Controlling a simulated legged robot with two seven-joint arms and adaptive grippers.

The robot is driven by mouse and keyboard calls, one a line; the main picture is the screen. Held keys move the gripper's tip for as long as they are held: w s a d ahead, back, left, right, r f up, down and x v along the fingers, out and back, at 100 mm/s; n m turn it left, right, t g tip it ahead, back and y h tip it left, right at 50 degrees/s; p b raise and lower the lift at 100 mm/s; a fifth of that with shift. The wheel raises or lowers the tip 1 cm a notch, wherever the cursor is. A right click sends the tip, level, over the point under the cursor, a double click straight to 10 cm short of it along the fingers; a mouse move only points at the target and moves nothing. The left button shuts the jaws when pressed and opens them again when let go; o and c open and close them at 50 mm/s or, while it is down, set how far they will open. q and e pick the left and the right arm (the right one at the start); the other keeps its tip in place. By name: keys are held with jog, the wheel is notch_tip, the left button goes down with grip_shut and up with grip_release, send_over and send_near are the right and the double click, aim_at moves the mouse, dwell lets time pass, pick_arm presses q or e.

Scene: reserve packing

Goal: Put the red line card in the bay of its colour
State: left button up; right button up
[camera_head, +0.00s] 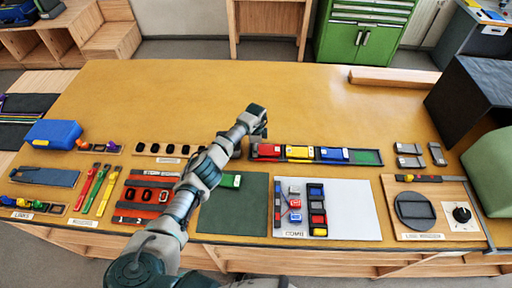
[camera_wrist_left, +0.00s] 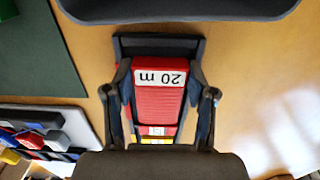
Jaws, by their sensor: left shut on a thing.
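The red line card (camera_wrist_left: 158,103), with a white "20 m" label, is between the two fingers of my left gripper (camera_wrist_left: 160,100) in the left wrist view. My left gripper (camera_head: 257,132) is shut on it at the left end of the dark bay tray (camera_head: 372,163). The red card (camera_head: 268,150) shows in line with the leftmost bay. I cannot tell whether it rests on the bay floor. A yellow card (camera_head: 299,153) and a blue card (camera_head: 333,154) lie in the neighbouring bays. The green bay (camera_head: 366,157) at the right is empty. My right gripper is out of view.
A white sheet (camera_head: 350,215) holds small coloured parts. A wooden board (camera_head: 445,190) with a round dark dish stands right, near a black box (camera_head: 470,100). The table's back middle is clear.

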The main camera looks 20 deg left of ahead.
pick_arm(q)
jog(key=o, duration=0.9)
notch_tip(320, 180, up, 12)
jog(key=shift+f, duration=0.1)
